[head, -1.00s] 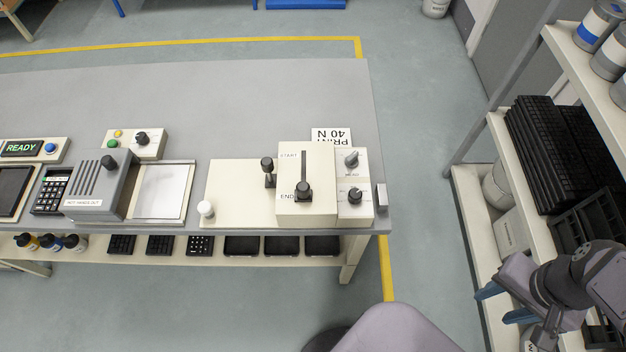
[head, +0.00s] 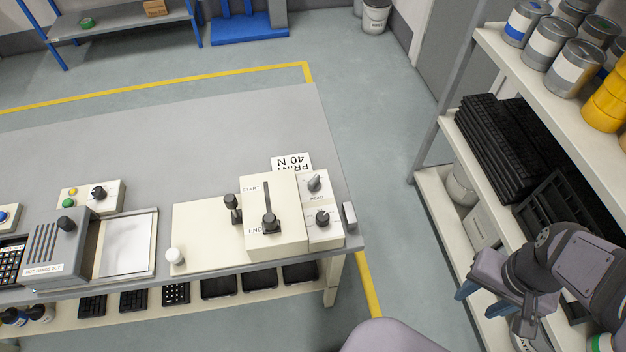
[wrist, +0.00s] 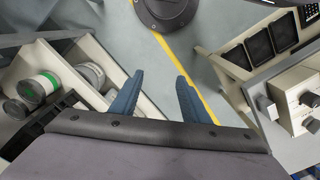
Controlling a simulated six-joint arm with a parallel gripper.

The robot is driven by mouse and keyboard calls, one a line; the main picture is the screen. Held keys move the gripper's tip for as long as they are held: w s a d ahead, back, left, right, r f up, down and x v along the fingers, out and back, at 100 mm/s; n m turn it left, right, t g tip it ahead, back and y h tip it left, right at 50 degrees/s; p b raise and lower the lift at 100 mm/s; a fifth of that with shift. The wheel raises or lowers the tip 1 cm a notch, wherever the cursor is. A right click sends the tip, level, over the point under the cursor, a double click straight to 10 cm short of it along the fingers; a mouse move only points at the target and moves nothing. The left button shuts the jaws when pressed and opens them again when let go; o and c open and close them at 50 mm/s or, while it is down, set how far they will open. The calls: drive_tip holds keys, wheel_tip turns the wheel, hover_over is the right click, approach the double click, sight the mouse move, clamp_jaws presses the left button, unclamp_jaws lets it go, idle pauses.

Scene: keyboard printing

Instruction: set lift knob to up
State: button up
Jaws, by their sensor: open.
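The press unit (head: 256,190) with its START–END slot stands at the right end of the grey bench. Its right side panel carries two dark knobs, an upper one (head: 314,183) and a lower one (head: 322,217). My gripper (head: 473,305) is open and empty, to the right of the bench and well apart from the knobs. Its blue fingers (wrist: 160,77) point toward the floor.
A shelf rack (head: 450,190) with black keyboards and paint cans stands close by my arm on the right. A grey block (head: 349,216) sticks up at the bench's right edge. A card reading PRINT 40 N (head: 291,162) lies behind the press. Floor between bench and rack is clear.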

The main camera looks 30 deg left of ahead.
drive_tip(key=shift+c, duration=0.7)
drive_tip(key=shift+c, duration=1)
drive_tip(key=w+a+r+p, duration=0.2)
drive_tip(key=w+a+r, duration=0.2)
drive_tip(key=w+a, duration=0.5)
drive_tip(key=r+p, duration=0.1)
drive_tip(key=p, duration=0.4)
hover_over(314, 179)
drive_tip(key=shift+f+p, duration=1.3)
drive_tip(key=shift+f, duration=2.3)
